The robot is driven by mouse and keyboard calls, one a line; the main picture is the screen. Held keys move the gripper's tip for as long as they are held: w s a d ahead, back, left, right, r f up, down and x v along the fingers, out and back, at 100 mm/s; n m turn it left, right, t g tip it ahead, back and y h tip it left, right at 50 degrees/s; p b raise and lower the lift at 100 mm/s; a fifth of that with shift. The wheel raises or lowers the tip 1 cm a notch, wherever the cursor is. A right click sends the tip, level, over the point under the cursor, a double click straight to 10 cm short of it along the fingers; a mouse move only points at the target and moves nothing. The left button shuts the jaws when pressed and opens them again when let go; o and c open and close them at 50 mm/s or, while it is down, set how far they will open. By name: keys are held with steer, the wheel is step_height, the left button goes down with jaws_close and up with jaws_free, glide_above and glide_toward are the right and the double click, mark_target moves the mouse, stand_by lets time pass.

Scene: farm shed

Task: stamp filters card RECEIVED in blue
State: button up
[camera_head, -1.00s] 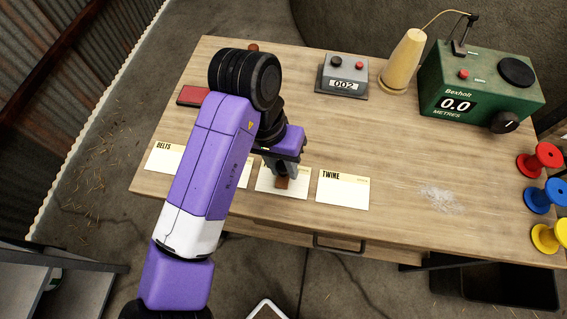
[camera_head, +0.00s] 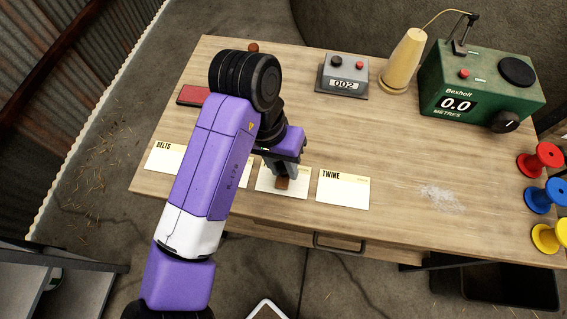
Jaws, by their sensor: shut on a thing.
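Several white cards lie in a row along the table's front edge. The left one reads BELTS (camera_head: 163,160) and the right one reads TWINE (camera_head: 343,190). Between them, a card (camera_head: 300,189) lies under my gripper, its heading hidden, so I cannot read whether it is the filters card. My gripper (camera_head: 281,176) is shut on a brown stamp (camera_head: 282,184), held low at this card; I cannot tell whether it touches. My arm hides another card beside BELTS. A dark red pad (camera_head: 192,95) lies at the table's back left. No blue pad is visible.
On the wooden table (camera_head: 400,150) stand a grey counter reading 002 (camera_head: 343,77), a yellowish cone (camera_head: 403,62) and a green metre machine (camera_head: 480,85). Red (camera_head: 540,160), blue (camera_head: 546,195) and yellow (camera_head: 550,237) spools stand at the right edge.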

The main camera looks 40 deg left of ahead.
steer(key=shift+f, duration=0.3)
stand_by(0.6)
steer(key=shift+r, duration=0.1)
steer(key=p+v, duration=0.3)
steer(key=d+p+v, duration=0.1)
steer(key=p+v, duration=0.2)
steer(key=shift+w+d+r+p, duration=0.1)
steer(key=shift+w+r+p, duration=0.1)
steer(key=shift+r+p, duration=0.25)
stand_by(0.8)
